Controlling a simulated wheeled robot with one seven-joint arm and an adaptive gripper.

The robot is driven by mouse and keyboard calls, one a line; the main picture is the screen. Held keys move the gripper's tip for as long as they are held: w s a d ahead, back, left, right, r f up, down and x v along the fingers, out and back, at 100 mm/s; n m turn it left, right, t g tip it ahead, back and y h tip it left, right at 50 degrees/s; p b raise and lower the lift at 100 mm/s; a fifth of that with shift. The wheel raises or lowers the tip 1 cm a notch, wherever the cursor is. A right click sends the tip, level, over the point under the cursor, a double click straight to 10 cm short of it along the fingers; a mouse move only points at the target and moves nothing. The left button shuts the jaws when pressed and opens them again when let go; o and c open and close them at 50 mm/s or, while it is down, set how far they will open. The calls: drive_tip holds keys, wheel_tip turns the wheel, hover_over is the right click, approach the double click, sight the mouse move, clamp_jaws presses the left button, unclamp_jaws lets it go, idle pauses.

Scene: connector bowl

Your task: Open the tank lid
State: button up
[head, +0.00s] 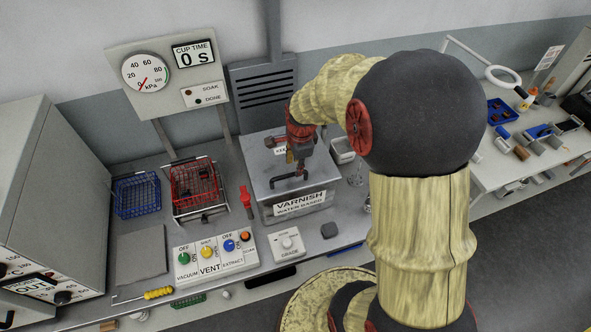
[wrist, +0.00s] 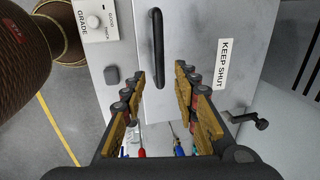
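The varnish tank is a grey metal box in the middle of the bench, with a "VARNISH WATER BASED" label (head: 300,203) on its front. Its flat lid (head: 262,160) is down and carries a black bar handle, seen in the head view (head: 288,180) and in the wrist view (wrist: 157,48). A "KEEP SHUT" label (wrist: 224,64) is on the lid. My gripper (head: 300,155) is above the lid, pointing down. In the wrist view my gripper (wrist: 160,85) is open and empty, its fingertips on either side of the handle's line. Contact with the handle is not visible.
A black cranked fitting (wrist: 250,119) is beside the lid. Left of the tank are a red basket (head: 195,182), a blue basket (head: 137,195) and a red-handled tool (head: 247,200). The vent button panel (head: 215,254) and grade dial box (head: 287,243) are in front.

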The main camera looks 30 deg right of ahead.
drive_tip(key=shift+w+d+f, duration=0.1)
drive_tip(key=shift+w+f, duration=0.15)
drive_tip(key=shift+f, duration=0.9)
drive_tip(key=shift+w+f, duration=0.2)
drive_tip(key=shift+f, duration=0.9)
drive_tip(key=c, duration=0.4)
drive_tip(key=c, duration=0.3)
clamp_jaws()
